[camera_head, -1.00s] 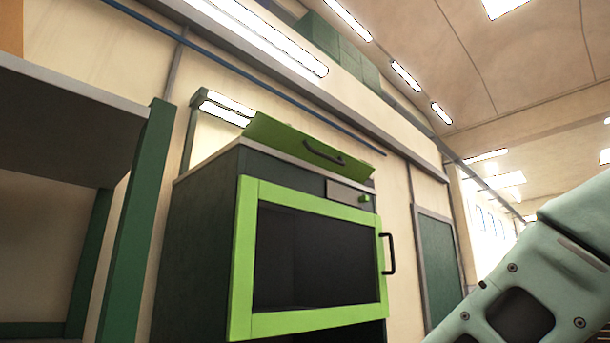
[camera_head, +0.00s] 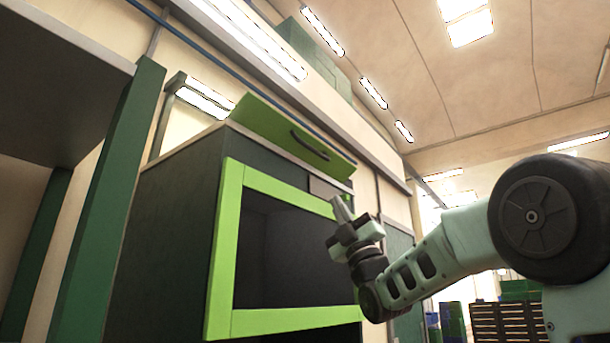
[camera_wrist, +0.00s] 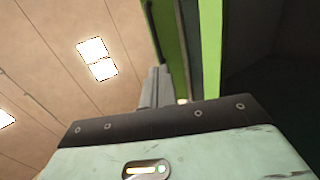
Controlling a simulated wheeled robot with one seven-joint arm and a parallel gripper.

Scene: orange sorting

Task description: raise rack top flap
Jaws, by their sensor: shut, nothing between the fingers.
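The rack (camera_head: 165,225) is a dark green cabinet with a pale grey top edge. Its top flap (camera_head: 262,122) is a bright green panel with a black bar handle (camera_head: 310,145), standing at a slant above the top edge. Below it is a bright green framed front door (camera_head: 228,250) with a dark window. My gripper (camera_head: 339,203) is shut and empty, in front of the door's upper right corner, below and right of the flap handle. It hides that corner. In the wrist view the shut fingers (camera_wrist: 157,86) point up beside green strips (camera_wrist: 211,40); which part these belong to is unclear.
A shelf with a dark green post (camera_head: 112,200) stands close on the left. A wall with a long ceiling lamp is behind the rack. Dark drawers (camera_head: 505,325) and green crates stand far off at the lower right.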

